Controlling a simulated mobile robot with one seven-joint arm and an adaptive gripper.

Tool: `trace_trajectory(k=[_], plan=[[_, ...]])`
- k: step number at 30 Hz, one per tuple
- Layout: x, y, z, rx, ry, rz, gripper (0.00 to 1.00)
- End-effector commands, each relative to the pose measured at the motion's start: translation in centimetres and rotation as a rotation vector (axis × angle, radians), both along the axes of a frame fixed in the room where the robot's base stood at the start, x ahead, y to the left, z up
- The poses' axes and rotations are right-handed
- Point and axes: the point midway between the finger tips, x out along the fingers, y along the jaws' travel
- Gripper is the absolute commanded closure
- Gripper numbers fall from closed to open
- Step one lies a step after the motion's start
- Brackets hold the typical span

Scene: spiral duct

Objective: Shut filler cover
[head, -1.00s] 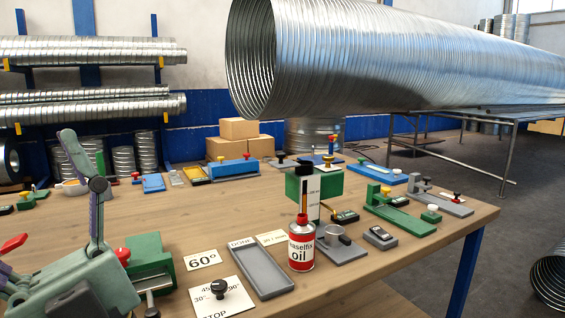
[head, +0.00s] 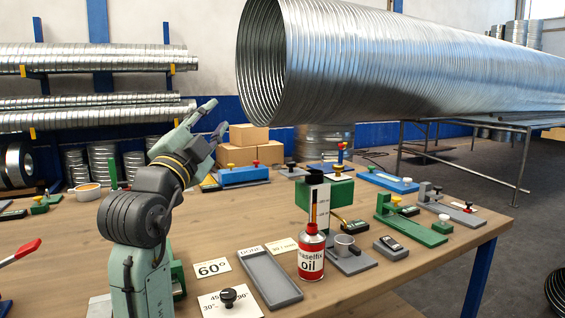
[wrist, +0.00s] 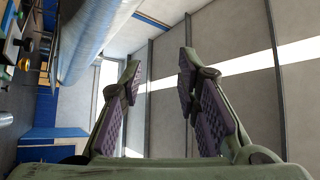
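My gripper (head: 218,115) is raised above the left part of the workbench, pointing up and right. In the wrist view its two purple-padded fingers (wrist: 160,65) stand apart with nothing between them. A grey plate with a short round cup-like fitting (head: 344,243) and a dark knob at its side sits right behind the red and white oil can (head: 311,258). It may be the filler; whether its cover is open I cannot tell at this size.
A grey tray (head: 270,278), a 60° card (head: 212,268) and a black knob on a dial card (head: 228,297) lie in front. Green clamps (head: 412,222) stand at the right.

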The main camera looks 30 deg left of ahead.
Motion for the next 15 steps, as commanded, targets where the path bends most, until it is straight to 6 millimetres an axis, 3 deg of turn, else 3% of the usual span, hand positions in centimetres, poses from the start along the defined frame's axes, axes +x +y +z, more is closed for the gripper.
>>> trace_trajectory(k=[1, 4, 9, 12, 15], plan=[[1.7, -0.3, -1.0, 0.074, 0.123, -0.031, 0.76], [4.2, -1.5, -3.8, 0.231, 0.34, -0.117, 0.82], [5.0, -2.9, -7.6, 0.427, 0.563, -0.252, 0.94], [5.0, -3.3, -8.6, 0.478, 0.61, -0.294, 1.0], [5.6, -3.6, -8.9, 0.492, 0.62, -0.307, 1.0]])
